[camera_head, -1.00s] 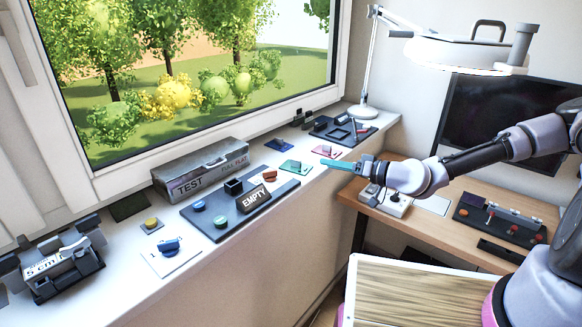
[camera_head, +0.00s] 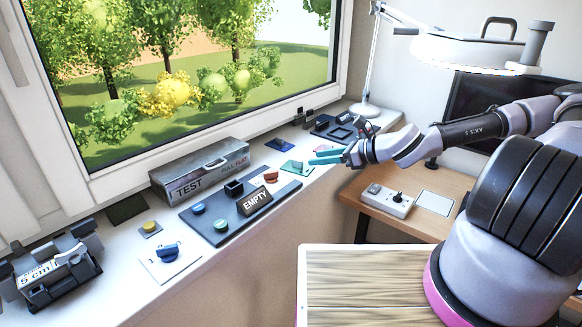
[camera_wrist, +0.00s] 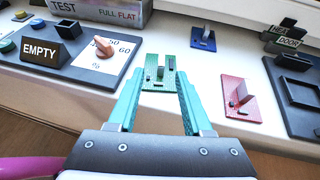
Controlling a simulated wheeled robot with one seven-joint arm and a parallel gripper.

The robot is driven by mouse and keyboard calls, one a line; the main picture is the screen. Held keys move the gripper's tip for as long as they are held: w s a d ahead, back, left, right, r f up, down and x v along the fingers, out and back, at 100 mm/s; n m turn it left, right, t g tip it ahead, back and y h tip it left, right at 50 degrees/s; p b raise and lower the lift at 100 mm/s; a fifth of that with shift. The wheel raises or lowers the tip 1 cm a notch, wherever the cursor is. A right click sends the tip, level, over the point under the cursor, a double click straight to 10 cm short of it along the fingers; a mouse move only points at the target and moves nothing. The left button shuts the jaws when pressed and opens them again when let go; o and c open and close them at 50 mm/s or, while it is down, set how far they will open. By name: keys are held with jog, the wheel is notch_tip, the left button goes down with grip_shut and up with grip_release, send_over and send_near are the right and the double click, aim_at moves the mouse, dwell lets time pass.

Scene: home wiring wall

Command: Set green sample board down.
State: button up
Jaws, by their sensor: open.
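The green sample board (camera_head: 296,167) lies flat on the white window sill, with a small upright lever on it. In the wrist view the green board (camera_wrist: 158,78) shows straight ahead, in the gap between the fingertips. My gripper (camera_head: 313,157) has two teal fingers spread apart and reaches over the sill from the right. In the wrist view the gripper (camera_wrist: 160,75) is open, with one finger on each side of the board. I cannot tell whether either finger touches it.
A red board (camera_wrist: 238,97) lies right of the green one, and a blue board (camera_wrist: 203,38) lies behind. The dark EMPTY panel (camera_head: 220,233) is to the left. A grey TEST box (camera_head: 202,172) stands against the window. A dark tray (camera_wrist: 296,88) is further right.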

aim_at(296, 161)
jog(key=x, duration=0.9)
jog(key=shift+w+d, duration=0.1)
jog(key=shift+d, duration=0.05)
grip_shut()
dwell(1.1)
